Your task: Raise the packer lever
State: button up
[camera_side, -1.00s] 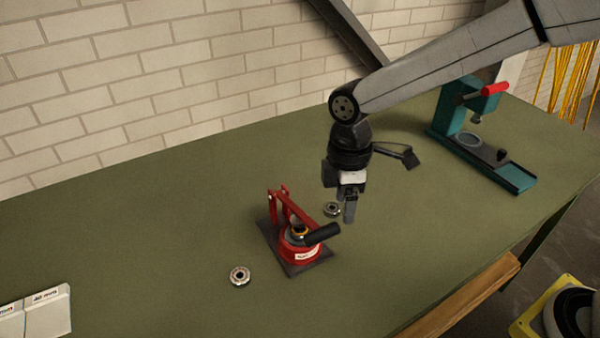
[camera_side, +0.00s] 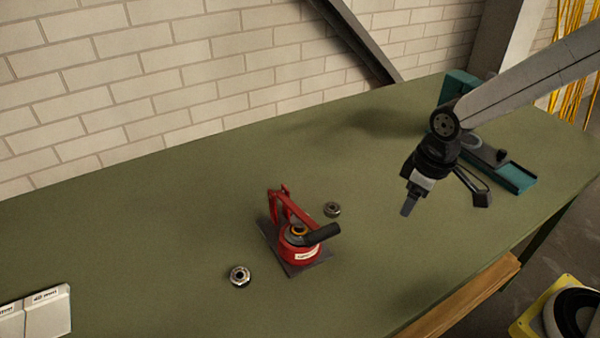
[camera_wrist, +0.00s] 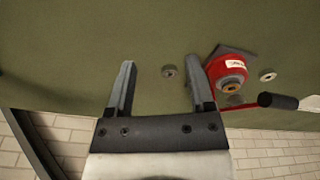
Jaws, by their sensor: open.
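The packer is a red device (camera_side: 299,250) on a dark base plate, standing on the green table left of my gripper. Its red lever (camera_side: 296,210) is down across the red body, with the black handle (camera_side: 322,233) at its near right end. In the wrist view the packer (camera_wrist: 229,72) is at the upper right, beyond my right finger, with the black handle (camera_wrist: 279,101) pointing right. My gripper (camera_side: 407,206) is above the table, well to the right of the packer.
One metal ring (camera_side: 332,209) lies behind the packer and another (camera_side: 240,276) lies in front of it to the left. A teal press (camera_side: 510,172) stands at the right, behind my arm. White boxes (camera_side: 40,312) are at the lower left.

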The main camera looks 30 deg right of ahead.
jog(key=shift+s+d+f+m+t, duration=0.2)
jog(key=shift+s+d+m, duration=0.45)
jog(key=shift+d, duration=0.2)
jog(key=shift+s+d+f+m+t, duration=0.2)
jog(key=shift+s+d+m, duration=0.35)
jog(key=shift+d+m, duration=0.25)
jog(key=shift+a, duration=0.1)
notch_tip(320, 180, up, 9)
jog(key=n+g, duration=0.3)
jog(key=n, duration=1.3)
send_over(311, 235)
jog(key=shift+w, duration=0.35)
jog(key=shift+f, duration=0.2)
jog(key=shift+s+f, duration=0.15)
jog(key=shift+f, duration=1.75)
jog(key=shift+s+f, duration=0.15)
jog(key=shift+f, duration=1.7)
